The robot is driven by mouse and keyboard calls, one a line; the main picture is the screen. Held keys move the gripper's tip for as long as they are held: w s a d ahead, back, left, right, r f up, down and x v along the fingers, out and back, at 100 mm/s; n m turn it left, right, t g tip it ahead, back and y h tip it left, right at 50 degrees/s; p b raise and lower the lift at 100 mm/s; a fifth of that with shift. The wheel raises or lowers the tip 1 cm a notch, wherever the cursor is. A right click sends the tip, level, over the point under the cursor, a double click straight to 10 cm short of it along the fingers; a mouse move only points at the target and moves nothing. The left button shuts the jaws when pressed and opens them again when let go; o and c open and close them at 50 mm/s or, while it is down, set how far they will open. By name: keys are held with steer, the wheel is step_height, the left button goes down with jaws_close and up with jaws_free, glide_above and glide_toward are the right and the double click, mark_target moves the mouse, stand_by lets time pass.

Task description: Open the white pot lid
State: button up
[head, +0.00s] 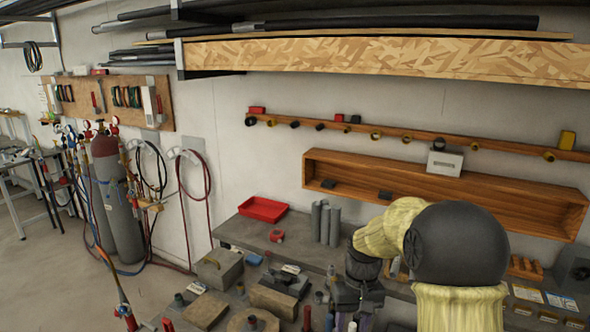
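I cannot make out a white pot or its lid in the head view. My gripper (357,298) is low in the picture, right of centre, over the cluttered workbench (240,228). It points down among small tools and parts. Its fingertips are small, dark and near the bottom edge, so I cannot tell whether they are open or shut, or whether they touch anything. My arm hides part of the bench behind and to the right of it.
Left of my gripper are grey cylinders (325,222), a red tray (263,208), a grey metal box (220,268) and several blocks. A wooden shelf box (430,187) on the wall carries a white box (445,163). Gas cylinders (117,200) stand at left.

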steer(key=s+d+m+t, duration=0.1)
steer(key=s+t, duration=0.3)
steer(key=s, duration=1.1)
steer(key=shift+d+m+h, duration=0.4)
steer(key=shift+d, duration=0.15)
steer(key=shift+s, duration=0.15)
steer(key=shift+c, duration=1)
steer(key=shift+a, duration=0.1)
